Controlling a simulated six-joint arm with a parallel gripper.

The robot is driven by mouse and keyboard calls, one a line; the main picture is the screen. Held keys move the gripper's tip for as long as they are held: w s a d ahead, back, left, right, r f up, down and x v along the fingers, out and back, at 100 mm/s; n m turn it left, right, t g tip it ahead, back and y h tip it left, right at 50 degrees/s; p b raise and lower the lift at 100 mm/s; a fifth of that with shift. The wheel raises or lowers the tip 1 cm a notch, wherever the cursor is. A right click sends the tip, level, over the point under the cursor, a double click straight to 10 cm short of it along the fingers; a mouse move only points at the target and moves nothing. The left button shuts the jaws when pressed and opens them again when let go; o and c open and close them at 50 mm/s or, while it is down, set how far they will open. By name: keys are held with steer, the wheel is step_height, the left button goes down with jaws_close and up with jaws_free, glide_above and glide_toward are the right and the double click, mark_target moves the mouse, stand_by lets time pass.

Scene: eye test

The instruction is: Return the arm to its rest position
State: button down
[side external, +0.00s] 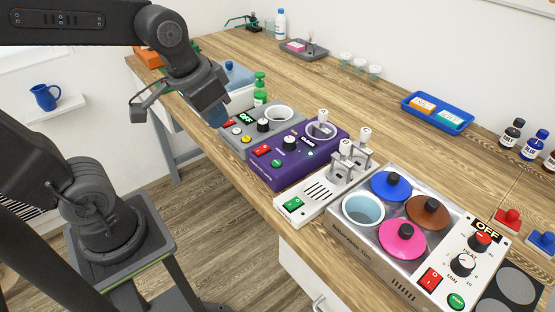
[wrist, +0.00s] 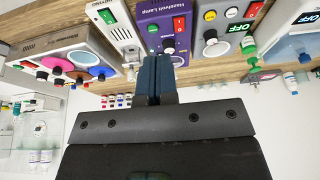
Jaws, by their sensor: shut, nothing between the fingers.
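My gripper (side external: 217,117) hangs at the end of my dark arm, in front of the bench's near edge at the left of the side view. Its blue fingers point down and look closed together, with nothing held. In the wrist view my gripper (wrist: 157,60) shows as two blue fingers side by side, in front of the bench devices. It looks close to the grey device (side external: 262,130) in the side view, but I cannot tell whether they touch.
A purple device (side external: 270,180), a white rack unit (side external: 318,197) and a water bath with colored lids (side external: 345,235) line the bench's near edge. A blue tray (side external: 437,112) lies farther back. Floor space is free below.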

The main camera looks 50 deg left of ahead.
steer(key=shift+t, duration=0.8)
steer(key=s, duration=0.2)
steer(key=s+d, duration=0.1)
steer(key=s, duration=0.1)
steer(key=shift+s+r, duration=0.1)
steer(key=shift+r, duration=0.25)
stand_by(0.4)
